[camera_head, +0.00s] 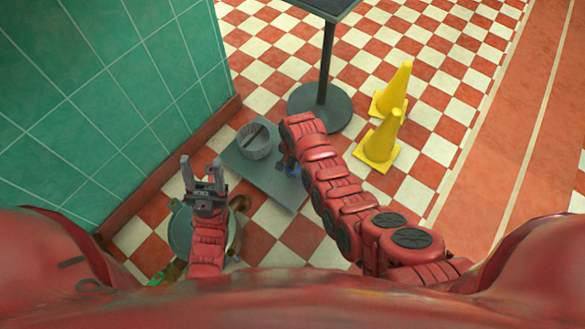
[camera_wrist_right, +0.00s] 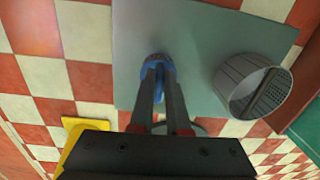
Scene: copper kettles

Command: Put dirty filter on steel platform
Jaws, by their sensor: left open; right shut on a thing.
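The steel platform (camera_head: 285,195) is a flat grey plate low over the checkered floor; it fills the upper middle of the right wrist view (camera_wrist_right: 135,25). My right gripper (camera_wrist_right: 157,70) is shut on a small blue item (camera_wrist_right: 160,62) above the platform. This may be the dirty filter; most of it is hidden by the fingers. Whether it touches the plate I cannot tell. In the head view the blue item (camera_head: 293,171) shows just below my right gripper (camera_head: 288,160). My left gripper (camera_head: 202,172) is open and empty, left of the platform.
A round grey pot (camera_head: 181,232) is under my left arm. Yellow cones (camera_head: 380,140) and a table pedestal (camera_head: 325,70) stand right. A green wall (camera_head: 100,90) bounds the left.

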